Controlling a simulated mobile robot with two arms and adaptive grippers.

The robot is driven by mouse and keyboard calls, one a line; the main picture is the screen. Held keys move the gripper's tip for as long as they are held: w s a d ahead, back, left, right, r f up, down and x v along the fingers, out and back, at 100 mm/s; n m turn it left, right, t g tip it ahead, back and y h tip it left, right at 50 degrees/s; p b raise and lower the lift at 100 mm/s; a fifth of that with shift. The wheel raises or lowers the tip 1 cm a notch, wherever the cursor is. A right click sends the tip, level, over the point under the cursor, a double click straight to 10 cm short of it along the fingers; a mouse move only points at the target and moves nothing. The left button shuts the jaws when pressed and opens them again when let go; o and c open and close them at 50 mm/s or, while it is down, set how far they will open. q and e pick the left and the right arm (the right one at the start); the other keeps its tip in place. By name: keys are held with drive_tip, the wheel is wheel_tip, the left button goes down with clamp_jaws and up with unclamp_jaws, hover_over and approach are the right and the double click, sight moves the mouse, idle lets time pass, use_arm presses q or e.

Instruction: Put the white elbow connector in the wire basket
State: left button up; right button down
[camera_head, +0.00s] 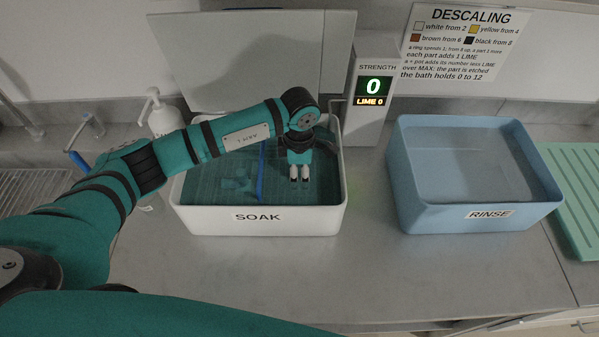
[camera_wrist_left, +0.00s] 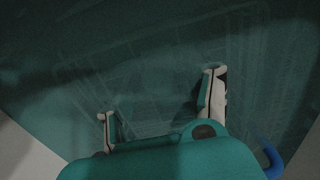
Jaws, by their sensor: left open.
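My left gripper (camera_head: 299,176) is over the right part of the white SOAK tub (camera_head: 257,219), pointing down, open with nothing seen between its fingers. In the left wrist view both fingers of it (camera_wrist_left: 162,98) stand apart above dark teal liquid. Faint wire lines of what looks like the wire basket (camera_wrist_left: 105,62) show under the liquid there. A blue bar (camera_head: 260,172), perhaps its handle, crosses the tub left of the gripper. A pale, blurred shape (camera_head: 238,182) lies under the liquid left of the bar; I cannot tell whether it is the white elbow connector. My right gripper is not in view.
A blue RINSE tub (camera_head: 481,212) of clear liquid stands to the right, with a green ribbed drain mat (camera_head: 580,190) beyond. A STRENGTH display (camera_head: 374,88) behind reads 0, LIME 0. A white pump bottle (camera_head: 163,115) stands at the back left. Counter between the tubs is clear.

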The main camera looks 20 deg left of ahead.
sight(300, 171)
use_arm(q)
drive_tip(key=shift+r+p, duration=0.3)
wheel_tip(300, 171, up, 10)
drive_tip(key=b, duration=0.4)
drive_tip(key=shift+r, duration=0.15)
drive_tip(key=shift+r+b, duration=0.3)
drive_tip(key=shift+r, duration=0.45)
